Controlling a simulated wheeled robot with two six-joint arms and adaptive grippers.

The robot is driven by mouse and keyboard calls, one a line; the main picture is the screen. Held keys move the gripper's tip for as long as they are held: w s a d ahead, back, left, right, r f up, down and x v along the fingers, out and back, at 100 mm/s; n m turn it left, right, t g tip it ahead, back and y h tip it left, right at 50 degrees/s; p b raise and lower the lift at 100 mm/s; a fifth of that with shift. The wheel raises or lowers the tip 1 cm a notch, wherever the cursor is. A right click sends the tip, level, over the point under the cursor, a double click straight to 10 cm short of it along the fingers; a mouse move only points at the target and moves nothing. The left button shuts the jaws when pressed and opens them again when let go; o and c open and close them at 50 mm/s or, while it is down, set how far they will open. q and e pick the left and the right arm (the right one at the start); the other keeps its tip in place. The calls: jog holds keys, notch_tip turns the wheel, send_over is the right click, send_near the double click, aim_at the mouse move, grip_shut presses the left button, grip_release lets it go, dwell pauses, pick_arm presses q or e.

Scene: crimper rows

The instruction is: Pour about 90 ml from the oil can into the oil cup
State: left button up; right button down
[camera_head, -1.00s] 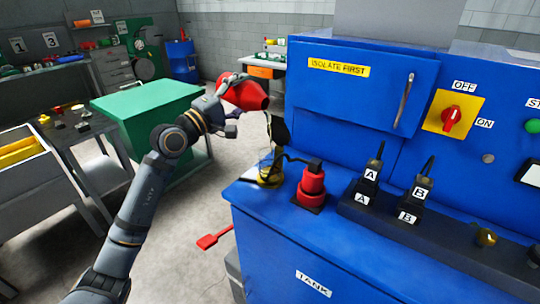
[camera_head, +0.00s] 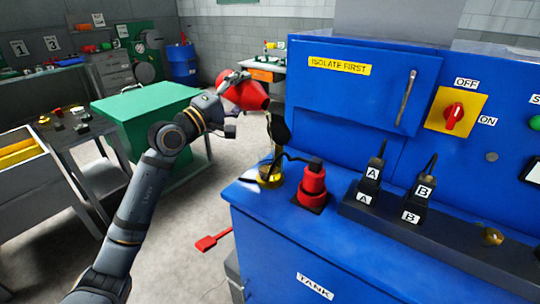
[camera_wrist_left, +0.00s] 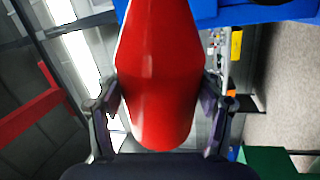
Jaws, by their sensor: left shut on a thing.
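The red oil can (camera_head: 246,93) is tilted in the air, its narrow end toward the right, above the left end of the blue tank bench. My left gripper (camera_head: 230,84) is shut on it; the left wrist view shows the red body (camera_wrist_left: 158,90) between both fingers (camera_wrist_left: 160,105). The oil cup (camera_head: 270,180) is clear and stands on the bench's left corner, below and right of the can, with yellow oil in its lower part. A thin brownish streak hangs between can and cup; I cannot tell for sure whether it is flowing oil. My right gripper is out of view.
A red device with a black top (camera_head: 313,186) stands close right of the cup. A dark, curved part (camera_head: 279,131) rises behind the cup. Plugs A (camera_head: 372,178) and B (camera_head: 419,195) sit on a dark rail.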

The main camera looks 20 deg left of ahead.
pick_arm(q)
jog(key=shift+r, duration=0.1)
jog(key=p, duration=0.2)
jog(key=n+p, duration=0.1)
jog(key=p, duration=0.1)
jog(key=shift+w+a+r+n+y, duration=0.2)
jog(key=shift+r+n+y, duration=0.1)
jog(key=shift+r+y, duration=0.1)
notch_tip(320, 180, down, 2)
jog(key=shift+a+f+n+t+y+p, duration=0.15)
jog(key=shift+n+t+y+p, duration=0.15)
jog(key=shift+n+p, duration=0.5)
jog(key=shift+s+b, duration=0.15)
jog(key=shift+b, duration=0.15)
jog(key=shift+f, duration=0.1)
jog(key=shift+w, duration=0.2)
jog(key=shift+s, duration=0.1)
